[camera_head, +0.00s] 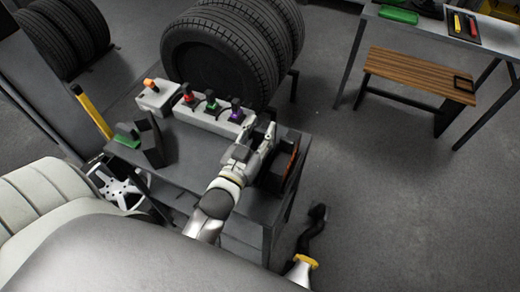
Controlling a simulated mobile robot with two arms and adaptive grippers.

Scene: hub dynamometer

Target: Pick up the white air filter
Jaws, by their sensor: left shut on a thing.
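My left gripper (262,130) is over the right part of the grey workbench (192,151), beside the right end of a white block with coloured knobs (222,127). Its fingers stand apart and are shut on a pale thing, which fits the white air filter. The fingers hide most of it, so I cannot make out its shape or whether it touches the bench.
Large tyres (218,58) stand behind the bench. A black and orange object (286,165) is right of my gripper. A white box with an orange knob (155,97) and a black holder (152,140) are at left. A wooden bench (420,74) is at right.

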